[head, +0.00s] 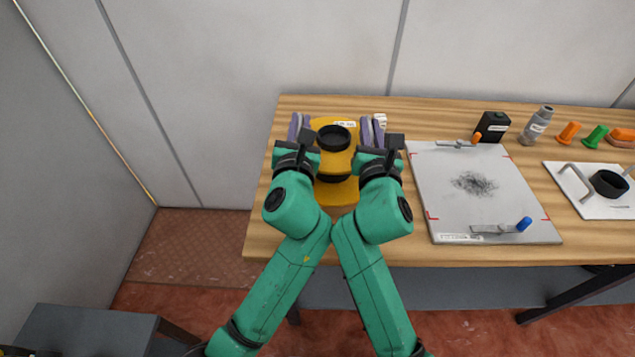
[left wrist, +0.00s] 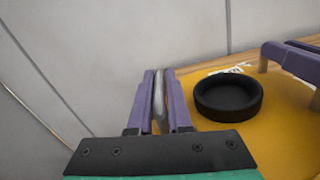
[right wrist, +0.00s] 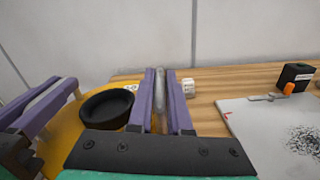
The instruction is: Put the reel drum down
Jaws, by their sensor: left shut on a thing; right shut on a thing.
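A yellow piece (head: 340,193) with round black cups (head: 333,138) sits between my two grippers; I cannot tell how much of it is the reel drum. My left gripper (head: 299,127) is at its left side, and my right gripper (head: 373,130) is at its right side. Each has purple fingers shut on a thin grey part, seen in the left wrist view (left wrist: 158,98) and right wrist view (right wrist: 160,92). The grippers hide much of what they hold. Whether it touches the table is not clear.
The wooden table (head: 260,225) has a white board (head: 450,205) with a dark smudge to the right. Behind it stand a black box (head: 491,127) and a grey bottle (head: 537,126). A white tray (head: 590,205) with a black cup is further right. A strip at the table's front is clear.

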